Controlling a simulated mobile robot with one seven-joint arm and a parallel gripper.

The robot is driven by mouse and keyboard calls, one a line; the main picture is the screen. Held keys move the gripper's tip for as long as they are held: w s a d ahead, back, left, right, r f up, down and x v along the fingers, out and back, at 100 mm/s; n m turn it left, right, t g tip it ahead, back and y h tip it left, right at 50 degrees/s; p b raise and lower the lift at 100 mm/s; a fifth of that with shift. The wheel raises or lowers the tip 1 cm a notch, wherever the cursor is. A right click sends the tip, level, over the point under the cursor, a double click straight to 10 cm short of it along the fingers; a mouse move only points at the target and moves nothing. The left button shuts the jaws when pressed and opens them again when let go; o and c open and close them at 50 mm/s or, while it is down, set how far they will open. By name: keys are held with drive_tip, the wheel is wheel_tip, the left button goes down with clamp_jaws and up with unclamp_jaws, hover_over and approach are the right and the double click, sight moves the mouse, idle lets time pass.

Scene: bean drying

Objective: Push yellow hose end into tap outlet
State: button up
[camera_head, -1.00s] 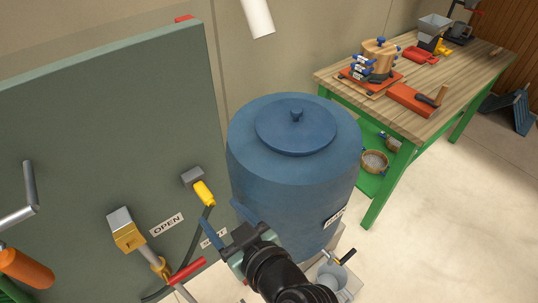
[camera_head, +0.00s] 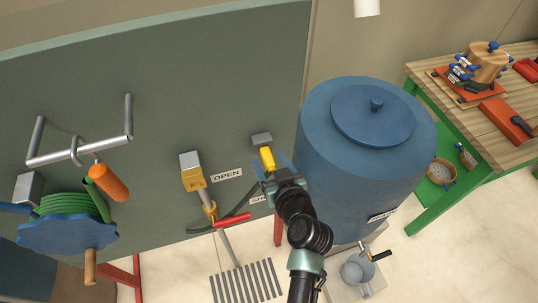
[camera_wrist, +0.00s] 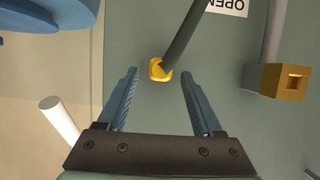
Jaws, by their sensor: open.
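The yellow hose end (camera_head: 267,158) is at a small grey block (camera_head: 262,139) on the green panel, with its dark hose (camera_head: 240,207) hanging below. In the wrist view the yellow end (camera_wrist: 159,69) lies ahead between the fingertips, and the dark hose runs up from it. My gripper (camera_head: 272,170) is open around or just short of the yellow end; its two blue fingers (camera_wrist: 158,78) do not touch it in the wrist view.
A red lever (camera_head: 232,220) and pipe sit below the outlet, left of my arm. A large blue barrel (camera_head: 365,160) stands close on the right. A wooden bench (camera_head: 440,72) stands farther right.

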drive_tip(key=shift+x, duration=0.9)
clamp_jaws()
